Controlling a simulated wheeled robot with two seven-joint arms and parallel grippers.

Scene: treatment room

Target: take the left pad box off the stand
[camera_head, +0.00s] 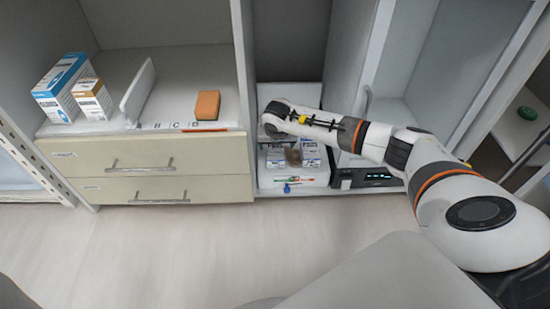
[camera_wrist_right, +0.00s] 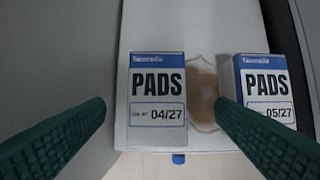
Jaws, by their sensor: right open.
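The left pad box (camera_wrist_right: 157,108), white and blue and marked 04/27, stands on the white stand (camera_wrist_right: 215,35) in the right wrist view. The right pad box (camera_wrist_right: 264,88), marked 05/27, stands to its right. In the head view the left pad box (camera_head: 278,160) and the right pad box (camera_head: 311,161) are at the stand's front, partly below my right wrist. My right gripper (camera_wrist_right: 161,104) is open, its green fingers on either side of the left pad box in the picture. I cannot tell whether they touch it. My left gripper is not in view.
A brown stain (camera_wrist_right: 203,95) lies between the boxes. The cabinet wall (camera_head: 245,80) is close left of the stand. A dark device (camera_head: 365,178) sits to its right. An orange block (camera_head: 207,105) and two cartons (camera_head: 78,88) stand on the drawer unit. The floor in front is clear.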

